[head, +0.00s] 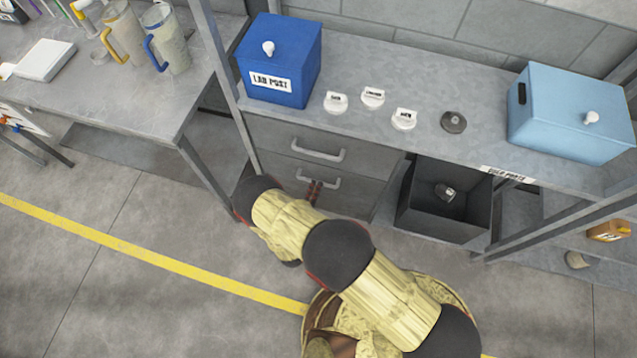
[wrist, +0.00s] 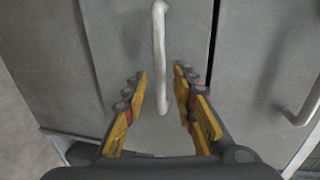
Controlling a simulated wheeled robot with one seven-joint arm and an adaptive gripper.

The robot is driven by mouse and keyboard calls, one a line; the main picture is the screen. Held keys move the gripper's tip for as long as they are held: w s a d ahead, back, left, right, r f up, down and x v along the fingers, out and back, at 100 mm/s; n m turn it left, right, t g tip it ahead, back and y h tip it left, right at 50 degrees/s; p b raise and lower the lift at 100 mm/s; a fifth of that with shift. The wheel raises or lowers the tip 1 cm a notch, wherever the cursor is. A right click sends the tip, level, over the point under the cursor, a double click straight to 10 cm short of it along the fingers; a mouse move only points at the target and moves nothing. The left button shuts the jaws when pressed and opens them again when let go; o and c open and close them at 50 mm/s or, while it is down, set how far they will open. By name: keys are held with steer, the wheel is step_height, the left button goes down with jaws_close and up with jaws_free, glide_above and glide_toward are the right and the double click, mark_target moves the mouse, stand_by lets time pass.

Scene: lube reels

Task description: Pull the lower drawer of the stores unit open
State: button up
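The stores unit has two grey drawer fronts under its worktop, both looking shut. The lower drawer (head: 347,191) has a pale bar handle (head: 325,182); the upper drawer's similar handle (head: 318,153) is above it. My gripper (head: 313,192) reaches the lower drawer's front, partly hidden by my arm. In the wrist view my gripper (wrist: 162,92) is open, its yellow-and-red fingers on either side of the lower handle (wrist: 159,45). A gap shows between each finger and the bar. The upper handle (wrist: 303,108) is at the right there.
An open dark bin (head: 440,225) with a small item inside stands right of the drawers. A blue lab post box (head: 280,60), several white labelled pieces and a light blue box (head: 570,110) stand on the worktop (head: 420,75). A metal leg (head: 222,75) rises at the unit's left.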

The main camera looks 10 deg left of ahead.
steer(key=shift+x, duration=2.05)
steer(key=shift+c, duration=0.2)
jaws_close()
